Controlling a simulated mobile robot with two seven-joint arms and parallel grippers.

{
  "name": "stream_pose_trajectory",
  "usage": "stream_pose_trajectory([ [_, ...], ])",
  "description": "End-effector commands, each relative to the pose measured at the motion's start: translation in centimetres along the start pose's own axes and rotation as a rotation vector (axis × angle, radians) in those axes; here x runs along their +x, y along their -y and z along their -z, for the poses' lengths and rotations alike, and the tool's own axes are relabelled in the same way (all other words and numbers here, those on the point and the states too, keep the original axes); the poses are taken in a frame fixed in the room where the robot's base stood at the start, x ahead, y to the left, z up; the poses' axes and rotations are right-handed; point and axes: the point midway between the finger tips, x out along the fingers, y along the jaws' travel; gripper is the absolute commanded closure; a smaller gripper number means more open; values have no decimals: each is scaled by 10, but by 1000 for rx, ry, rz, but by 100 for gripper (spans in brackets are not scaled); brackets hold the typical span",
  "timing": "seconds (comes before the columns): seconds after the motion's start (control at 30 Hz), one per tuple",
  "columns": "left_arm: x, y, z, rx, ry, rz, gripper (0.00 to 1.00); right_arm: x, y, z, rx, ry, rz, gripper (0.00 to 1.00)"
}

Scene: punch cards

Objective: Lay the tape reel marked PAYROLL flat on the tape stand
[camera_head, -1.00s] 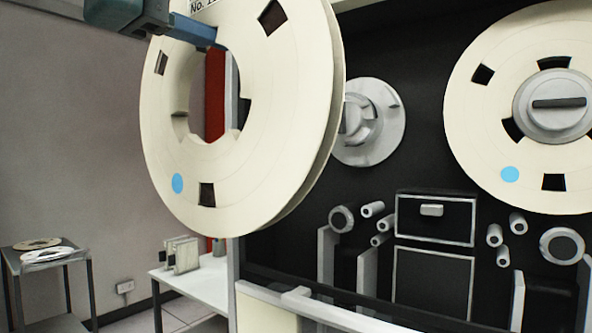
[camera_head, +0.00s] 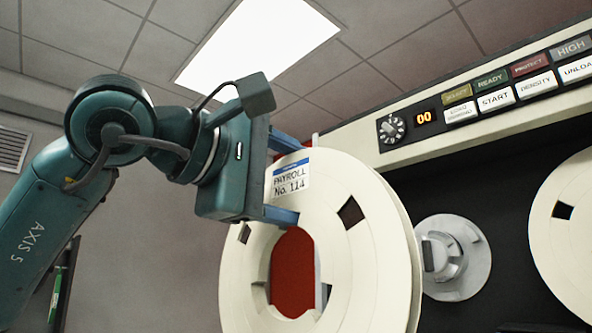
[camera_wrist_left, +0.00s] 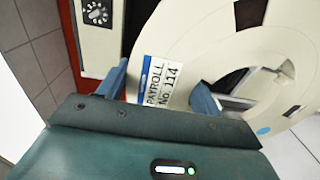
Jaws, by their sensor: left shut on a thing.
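The cream tape reel (camera_head: 385,245) carries a white label (camera_head: 290,178) reading PAYROLL No. 114. My left gripper (camera_head: 298,183) is shut on the reel's rim, with one blue finger above the label and one below it. The reel is held upright in the air, in front of the tape drive and left of its bare hub (camera_head: 452,258). In the left wrist view the label (camera_wrist_left: 160,82) shows between the fingers of my left gripper (camera_wrist_left: 163,88). The reel's bottom is cut off in the head view. The tape stand and my right gripper are not in view.
The tape drive's button panel (camera_head: 500,95) is at the upper right. A second reel (camera_head: 572,225) is at the right edge, beyond the bare hub. A red surface (camera_head: 293,285) shows through the held reel's hole. The space left of my arm is mostly plain wall.

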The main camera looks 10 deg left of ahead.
Motion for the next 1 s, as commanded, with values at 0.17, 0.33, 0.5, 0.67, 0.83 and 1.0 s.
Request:
stream_pose_trajectory([
  [0.17, 28, 33, 23, -7, -47, 95, 76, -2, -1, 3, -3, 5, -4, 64],
  [0.33, 59, 84, 49, -23, -119, 250, 76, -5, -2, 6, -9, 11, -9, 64],
  [0.5, 86, 152, 76, -64, -214, 478, 76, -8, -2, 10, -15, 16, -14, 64],
  [0.67, 101, 224, 96, -135, -308, 732, 76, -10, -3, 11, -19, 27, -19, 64],
  [0.83, 102, 303, 111, -238, -391, 1004, 76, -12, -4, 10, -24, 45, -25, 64],
  [1.0, 89, 380, 118, -347, -443, 1234, 76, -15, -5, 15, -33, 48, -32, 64],
])
